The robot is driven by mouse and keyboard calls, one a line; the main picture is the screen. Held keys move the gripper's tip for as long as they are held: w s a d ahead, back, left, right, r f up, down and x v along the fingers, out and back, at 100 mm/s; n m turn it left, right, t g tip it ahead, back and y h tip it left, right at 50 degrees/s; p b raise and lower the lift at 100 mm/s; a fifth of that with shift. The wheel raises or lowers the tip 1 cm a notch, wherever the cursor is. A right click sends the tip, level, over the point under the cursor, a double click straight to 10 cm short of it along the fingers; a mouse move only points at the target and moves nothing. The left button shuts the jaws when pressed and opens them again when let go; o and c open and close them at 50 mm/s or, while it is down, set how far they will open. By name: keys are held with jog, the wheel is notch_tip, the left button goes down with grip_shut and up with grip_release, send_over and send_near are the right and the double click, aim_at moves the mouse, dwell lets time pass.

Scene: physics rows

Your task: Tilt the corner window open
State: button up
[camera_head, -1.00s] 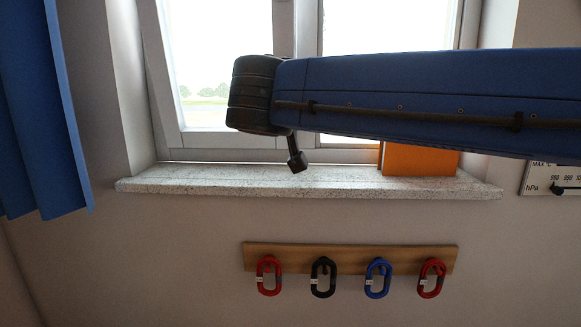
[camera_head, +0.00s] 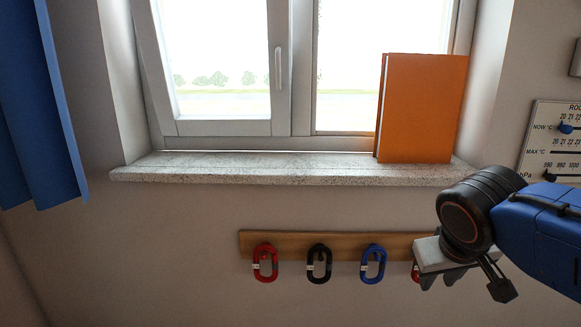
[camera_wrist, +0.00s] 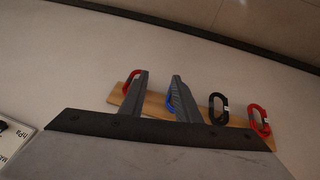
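The white window (camera_head: 293,65) is at the top of the head view, with a left sash (camera_head: 222,127) and a right pane. A pale handle (camera_head: 278,68) stands vertical on the left sash's right-hand stile. I see no clear gap around the sash, and its top edge is out of frame. My gripper (camera_head: 440,284) is at the lower right of the head view, below the sill and well away from the handle. In the wrist view its two fingers (camera_wrist: 161,76) are apart with nothing held between them.
An orange upright block (camera_head: 420,108) stands on the speckled sill (camera_head: 240,171), before the right pane. Below, a wooden rail (camera_head: 290,243) carries red, black and blue rings. A blue curtain (camera_head: 40,120) hangs left; a gauge panel (camera_head: 550,140) is right. The sill's left part is clear.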

aim_at(278, 71)
jog(key=s+f+y, duration=0.2)
jog(key=s+f, duration=0.5)
jog(key=f, duration=0.1)
jog(key=w+a+r+n+t+h, duration=0.2)
jog(key=w+a+r+n, duration=0.2)
jog(key=w+r+n, duration=0.65)
jog(key=w+a+r+n+t+h, duration=0.25)
jog(key=w+a+r+n, duration=0.25)
jog(key=w+r+n, duration=0.55)
jog(key=a+r+n+t, duration=0.8)
jog(key=a+r+n, duration=0.4)
jog(key=a+r, duration=1.4)
jog(key=shift+y, duration=0.35)
jog(key=x, duration=0.5)
jog(key=a+f+x, duration=0.1)
jog(key=x, duration=0.5)
jog(key=f+x, duration=0.1)
jog(key=x, duration=0.5)
jog(key=shift+w+a, duration=0.3)
grip_shut()
